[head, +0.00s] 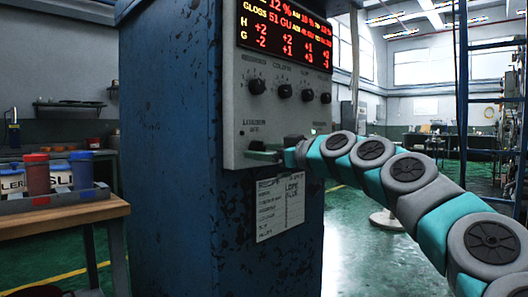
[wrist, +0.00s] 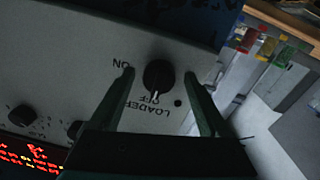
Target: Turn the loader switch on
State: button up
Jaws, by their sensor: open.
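The loader switch (wrist: 158,73) is a round black knob on the grey control panel (head: 240,95). In the wrist view its white pointer mark faces the OFF label, and the ON label (wrist: 121,64) is off to its left. My gripper (head: 263,155) is at the panel's lower part, under the LOADER label. Its jaws are open, with one finger on each side of the knob in the wrist view. I cannot tell whether the fingers touch it. In the head view the knob is mostly hidden by my gripper.
A row of black knobs (head: 284,92) and a red-lit display (head: 287,33) sit above on the panel. A paper sheet (head: 280,205) is on the blue cabinet (head: 165,130) below. A wooden bench (head: 62,217) with cups stands left.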

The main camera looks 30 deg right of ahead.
jog(key=shift+w, duration=0.1)
grip_shut()
dwell(0.7)
